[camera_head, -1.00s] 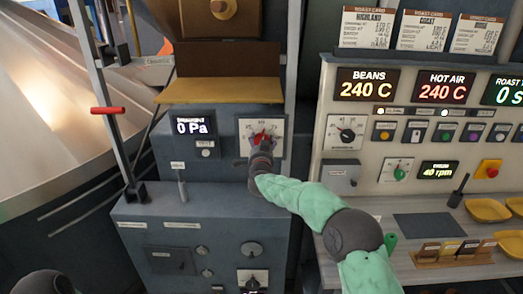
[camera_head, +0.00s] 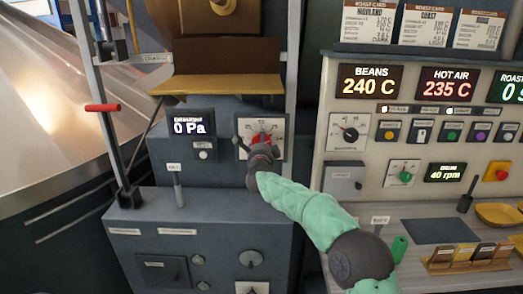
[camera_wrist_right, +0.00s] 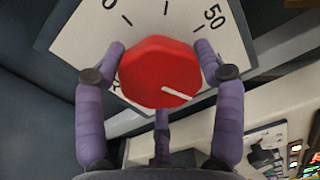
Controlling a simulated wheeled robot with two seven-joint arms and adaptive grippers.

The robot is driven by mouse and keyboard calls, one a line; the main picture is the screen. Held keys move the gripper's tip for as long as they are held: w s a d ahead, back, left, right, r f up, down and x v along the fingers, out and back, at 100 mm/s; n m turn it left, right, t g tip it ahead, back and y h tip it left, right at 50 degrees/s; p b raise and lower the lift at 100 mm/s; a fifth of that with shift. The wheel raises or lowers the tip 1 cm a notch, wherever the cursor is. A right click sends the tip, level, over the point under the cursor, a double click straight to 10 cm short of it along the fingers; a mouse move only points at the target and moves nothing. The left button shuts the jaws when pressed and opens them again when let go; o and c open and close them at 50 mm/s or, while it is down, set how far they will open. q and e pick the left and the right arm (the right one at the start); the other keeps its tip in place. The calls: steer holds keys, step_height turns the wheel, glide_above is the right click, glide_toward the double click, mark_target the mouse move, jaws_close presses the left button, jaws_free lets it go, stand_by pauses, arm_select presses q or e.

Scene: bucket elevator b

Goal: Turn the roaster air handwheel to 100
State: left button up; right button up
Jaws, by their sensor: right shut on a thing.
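A red knob (camera_head: 261,138) sits on a square white dial plate (camera_head: 277,124) on the grey machine panel. I cannot read its name. In the right wrist view the red knob (camera_wrist_right: 158,70) is many-sided, with a white pointer line toward the lower right. The dial plate (camera_wrist_right: 75,45) there shows tick marks and a "50" at its upper right; other marks are partly cut off or hidden. My right gripper (camera_wrist_right: 160,72) is shut on the red knob, with purple fingers on both sides. In the head view the right gripper (camera_head: 258,152) partly covers the dial. My left gripper is not in view.
A "0 Pa" display (camera_head: 188,127) is left of the dial, and a small lever (camera_head: 177,187) stands below it. A yellow-topped ledge (camera_head: 218,84) is above. The control panel (camera_head: 330,105) at right shows beans 240 C, hot air 235 C and 40 rpm.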

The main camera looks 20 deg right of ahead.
steer(key=shift+a+f+m+b, duration=0.1)
steer(key=shift+m+b, duration=0.5)
steer(key=shift+m, duration=0.45)
steer(key=shift+a+f+m+b, duration=0.1)
steer(key=shift+m+b, duration=0.5)
steer(key=shift+m, duration=0.45)
steer(key=shift+r, duration=0.1)
steer(key=o, duration=1.1)
steer(key=shift+o, duration=0.2)
steer(key=shift+d+r, duration=0.1)
steer(key=v, duration=1.2)
